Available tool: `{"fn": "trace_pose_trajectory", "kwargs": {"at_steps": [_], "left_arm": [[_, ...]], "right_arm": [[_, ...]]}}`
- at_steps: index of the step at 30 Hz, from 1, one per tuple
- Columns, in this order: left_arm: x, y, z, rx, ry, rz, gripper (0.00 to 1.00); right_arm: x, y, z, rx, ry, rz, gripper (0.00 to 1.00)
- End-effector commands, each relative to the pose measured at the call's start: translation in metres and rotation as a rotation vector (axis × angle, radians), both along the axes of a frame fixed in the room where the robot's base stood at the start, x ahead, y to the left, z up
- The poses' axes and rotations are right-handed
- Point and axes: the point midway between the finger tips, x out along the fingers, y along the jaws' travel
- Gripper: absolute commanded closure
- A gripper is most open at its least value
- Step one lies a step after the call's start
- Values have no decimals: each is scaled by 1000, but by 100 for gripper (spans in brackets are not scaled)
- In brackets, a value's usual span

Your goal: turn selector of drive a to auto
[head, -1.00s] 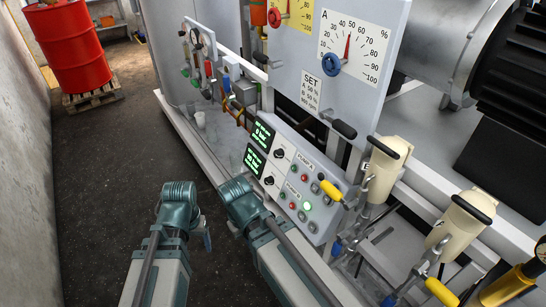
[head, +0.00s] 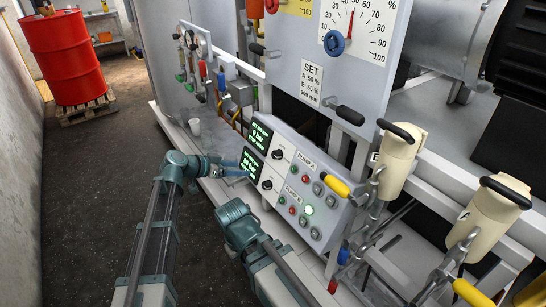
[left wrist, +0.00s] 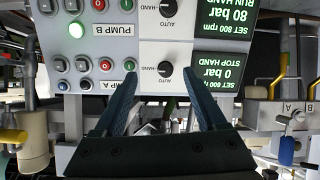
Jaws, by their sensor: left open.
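The control panel (head: 318,167) shows in the head view, with the pump A selector (head: 278,154), a black knob, beside the upper display (head: 262,134). The left wrist view is upside down; there the pump A selector (left wrist: 165,69) is the lower knob, marked HAND and AUTO. Its display (left wrist: 220,70) reads 0 bar, STOP HAND. My left gripper (head: 236,168) points at the panel. In the wrist view my left gripper (left wrist: 160,75) is open, its fingertips on either side of the knob's line, apparently short of it. My right gripper's fingers do not show.
The pump B selector (head: 267,185) sits below pump A's, with push buttons (head: 305,193) to the right. A yellow-handled lever (head: 336,189) and cream canisters (head: 400,160) stand right of the panel. The dark floor (head: 95,190) at left is clear up to the red drum (head: 65,60).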

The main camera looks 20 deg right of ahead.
Motion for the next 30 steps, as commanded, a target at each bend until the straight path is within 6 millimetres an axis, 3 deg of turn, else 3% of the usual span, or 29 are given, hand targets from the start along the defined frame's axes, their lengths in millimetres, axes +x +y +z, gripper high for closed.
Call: {"fn": "trace_pose_trajectory", "kwargs": {"at_steps": [1, 3, 10, 17, 30], "left_arm": [[14, -11, 9, -30, -48, -20, 27], [22, -19, 18, -59, -99, -37, 27], [28, -27, 26, -87, -149, -51, 27], [36, -46, 15, -86, -146, -53, 27], [64, -119, -18, -85, -146, -53, 27]], "right_arm": [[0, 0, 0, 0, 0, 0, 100], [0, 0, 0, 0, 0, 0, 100], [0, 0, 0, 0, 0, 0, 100], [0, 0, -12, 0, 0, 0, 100], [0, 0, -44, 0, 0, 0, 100]]}}
